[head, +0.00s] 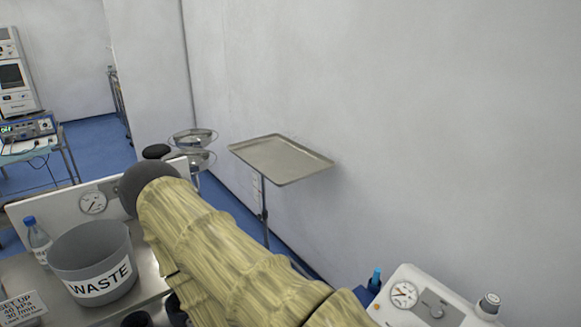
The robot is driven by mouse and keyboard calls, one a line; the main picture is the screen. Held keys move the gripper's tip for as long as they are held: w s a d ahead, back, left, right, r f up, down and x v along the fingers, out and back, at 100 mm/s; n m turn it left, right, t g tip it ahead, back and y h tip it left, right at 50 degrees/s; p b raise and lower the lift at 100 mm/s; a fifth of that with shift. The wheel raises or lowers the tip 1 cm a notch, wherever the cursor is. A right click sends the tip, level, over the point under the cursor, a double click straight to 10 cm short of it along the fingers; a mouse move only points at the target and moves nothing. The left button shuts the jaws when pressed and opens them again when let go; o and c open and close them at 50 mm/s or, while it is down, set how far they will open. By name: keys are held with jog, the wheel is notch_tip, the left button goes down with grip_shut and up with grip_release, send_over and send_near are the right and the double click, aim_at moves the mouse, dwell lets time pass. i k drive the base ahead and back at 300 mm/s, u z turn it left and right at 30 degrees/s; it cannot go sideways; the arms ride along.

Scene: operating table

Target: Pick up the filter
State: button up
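I cannot make out a filter in the head view. My arm, in a yellowish ribbed sleeve, crosses the middle of the picture and hides part of the table behind and below it. My gripper cannot be made out. Dark rounded shapes (137,319) show at the bottom edge, cut off by the frame, and I cannot tell what they are.
A grey WASTE bin (88,252), a blue-capped bottle (38,243) and a set-up sign (22,309) stand on the metal table at left, before a white gauge panel (62,212). A white gauge unit (432,302) is at lower right. An empty tray stand (283,160) is near the wall.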

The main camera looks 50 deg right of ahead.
aim_at(491, 301)
jog(key=z, duration=0.55)
jog(key=k, duration=0.1)
jog(key=z, duration=2.4)
jog(key=k, duration=1)
jog(key=u, duration=1.1)
jog(key=i, duration=1.1)
jog(key=z, duration=1.05)
